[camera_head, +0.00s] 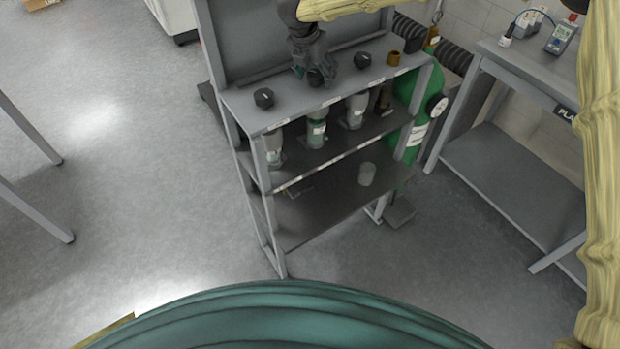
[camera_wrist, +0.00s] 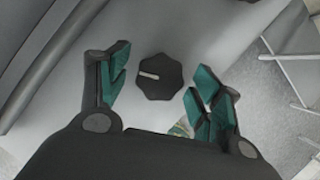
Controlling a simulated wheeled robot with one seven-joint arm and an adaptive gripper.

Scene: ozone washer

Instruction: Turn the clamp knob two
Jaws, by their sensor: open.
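A black faceted knob with a white pointer line (camera_wrist: 160,76) sits on the grey shelf top, between my gripper's fingers in the wrist view. The pointer is toward the left of that picture. In the head view this knob (camera_head: 316,77) is second from the left and partly covered by my gripper (camera_head: 313,69). My gripper points down over it; its green-padded fingers (camera_wrist: 158,68) are spread, one on each side, with a gap to the knob. I cannot tell how far above the shelf the fingertips are.
Similar black knobs stand to the left (camera_head: 264,98) and right (camera_head: 362,60), with a brass fitting (camera_head: 394,58) farther right. Grey-capped bottles (camera_head: 317,130) stand on the shelf below. A green cylinder (camera_head: 414,130) with a gauge stands at the rack's right end.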

